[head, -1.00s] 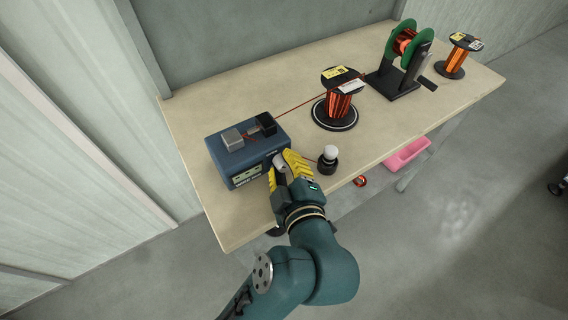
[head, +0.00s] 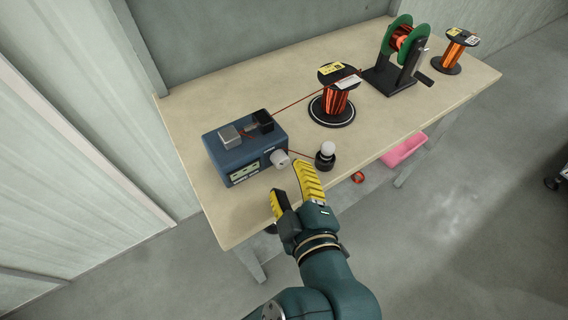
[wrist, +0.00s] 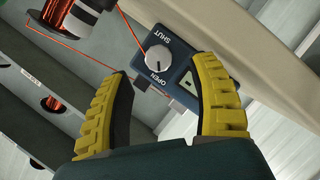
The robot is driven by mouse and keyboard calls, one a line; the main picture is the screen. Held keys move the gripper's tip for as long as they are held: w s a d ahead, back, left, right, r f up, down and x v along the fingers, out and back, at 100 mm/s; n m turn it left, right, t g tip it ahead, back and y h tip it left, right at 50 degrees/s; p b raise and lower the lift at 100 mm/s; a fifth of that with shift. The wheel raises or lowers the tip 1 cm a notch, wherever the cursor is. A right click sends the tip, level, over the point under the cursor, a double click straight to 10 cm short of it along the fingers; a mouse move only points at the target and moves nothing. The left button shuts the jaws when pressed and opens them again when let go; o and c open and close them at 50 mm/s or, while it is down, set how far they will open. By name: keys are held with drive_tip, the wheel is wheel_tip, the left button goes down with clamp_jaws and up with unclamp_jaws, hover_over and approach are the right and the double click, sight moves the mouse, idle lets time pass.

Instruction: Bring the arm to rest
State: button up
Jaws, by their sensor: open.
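My gripper (head: 287,178) is open and empty, with yellow ribbed fingers, at the front edge of the bench in the head view. In the wrist view my gripper (wrist: 168,95) shows both fingers apart. Beyond them is the grey-white knob (wrist: 158,58) with the words SHUT and OPEN beside it. The knob (head: 281,158) sits on the front of the blue winding box (head: 246,150) and is clear of the fingers. My arm reaches up from the bottom of the head view.
The bench (head: 200,110) holds a copper wire spool (head: 337,98), a small black post with a white top (head: 326,156), a green-flanged winder (head: 400,52) and another spool (head: 455,52). A red wire runs across it. A pink bin (head: 404,150) is below the right side.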

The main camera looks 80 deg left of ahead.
drive_tip(key=shift+v, duration=1.2)
drive_tip(key=shift+r, duration=0.15)
drive_tip(key=shift+w+a, duration=0.1)
